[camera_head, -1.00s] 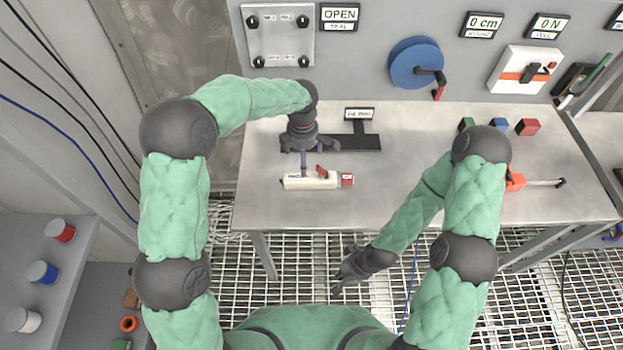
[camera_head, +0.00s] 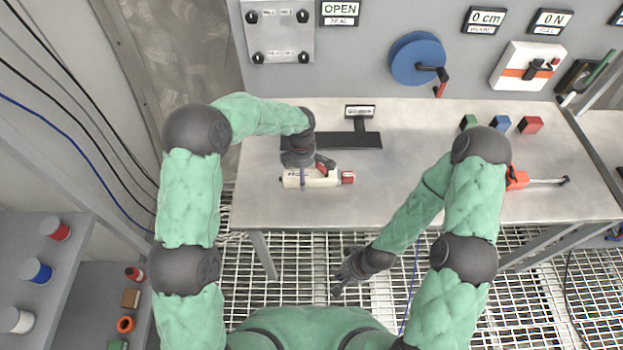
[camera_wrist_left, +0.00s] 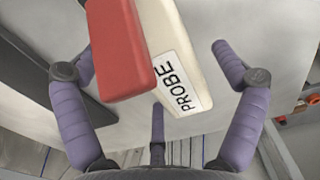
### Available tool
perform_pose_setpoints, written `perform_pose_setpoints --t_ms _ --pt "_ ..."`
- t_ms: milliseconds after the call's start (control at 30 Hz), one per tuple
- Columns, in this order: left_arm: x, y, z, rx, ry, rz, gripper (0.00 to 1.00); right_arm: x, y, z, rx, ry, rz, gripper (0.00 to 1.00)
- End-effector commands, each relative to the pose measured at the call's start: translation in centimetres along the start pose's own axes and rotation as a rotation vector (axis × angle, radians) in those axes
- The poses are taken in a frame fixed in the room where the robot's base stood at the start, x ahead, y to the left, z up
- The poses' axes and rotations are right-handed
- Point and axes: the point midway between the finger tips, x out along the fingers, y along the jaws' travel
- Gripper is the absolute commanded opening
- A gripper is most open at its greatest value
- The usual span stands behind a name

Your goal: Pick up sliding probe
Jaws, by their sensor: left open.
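The probe (camera_head: 294,180) is a cream body with a red end block and a small red part on top. It lies on the steel table under my left gripper (camera_head: 309,171). In the left wrist view its cream body (camera_wrist_left: 172,35), labelled PROBE, and its red block (camera_wrist_left: 118,50) lie between the spread purple fingers of my left gripper (camera_wrist_left: 160,110). The fingers are open, on either side of the probe and apart from it. My right gripper (camera_head: 347,275) hangs in front of the table over the floor grating, empty; its finger opening is too small to tell.
The steel table (camera_head: 420,200) has a dark plate (camera_head: 350,141) with a small sign behind the probe. Green, blue and red blocks (camera_head: 500,124) stand at the back right. An orange tool (camera_head: 517,178) lies partly behind my right arm. A blue reel (camera_head: 416,61) is on the wall.

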Motion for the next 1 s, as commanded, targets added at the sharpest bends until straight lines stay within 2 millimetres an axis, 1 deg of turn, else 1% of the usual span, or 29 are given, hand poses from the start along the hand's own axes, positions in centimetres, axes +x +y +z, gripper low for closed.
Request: perform_pose_setpoints --t_ms 67,267,367,400,467,500,533,833,933,1000 --pt "0.6 0.0 0.0 0.0 -0.001 0.001 0.95 0.1 0.1 0.0 0.0 0.0 0.0 0.0" --pt "0.6 0.0 0.0 0.0 -0.001 0.001 0.95 0.1 0.0 0.0 0.0 0.0 0.0 0.0" --pt "0.6 0.0 0.0 0.0 -0.001 0.001 0.69 0.1 0.0 0.0 0.0 0.0 0.0 0.0" --pt "0.6 0.0 0.0 0.0 -0.001 0.001 0.58 0.1 0.0 0.0 0.0 0.0 0.0 0.0" --pt "0.6 0.0 0.0 0.0 -0.001 0.001 0.41 0.1 0.0 0.0 0.0 0.0 0.0 0.0" --pt "0.6 0.0 0.0 0.0 -0.001 0.001 0.3 0.1 0.0 0.0 0.0 0.0 0.0 0.0" --pt "0.6 0.0 0.0 0.0 -0.001 0.001 0.28 0.1 0.0 0.0 0.0 0.0 0.0 0.0" --pt "0.5 0.0 0.0 0.0 -0.001 0.002 0.27 0.1 0.0 0.0 0.0 0.0 0.0 0.0" --pt "-0.2 0.1 0.1 0.0 -0.001 0.003 0.27 -0.1 0.0 0.0 0.0 0.0 0.0 0.0" --pt "-1.0 0.1 0.0 0.0 -0.001 0.004 0.27 -0.3 -0.1 0.0 0.0 0.0 0.0 0.0"
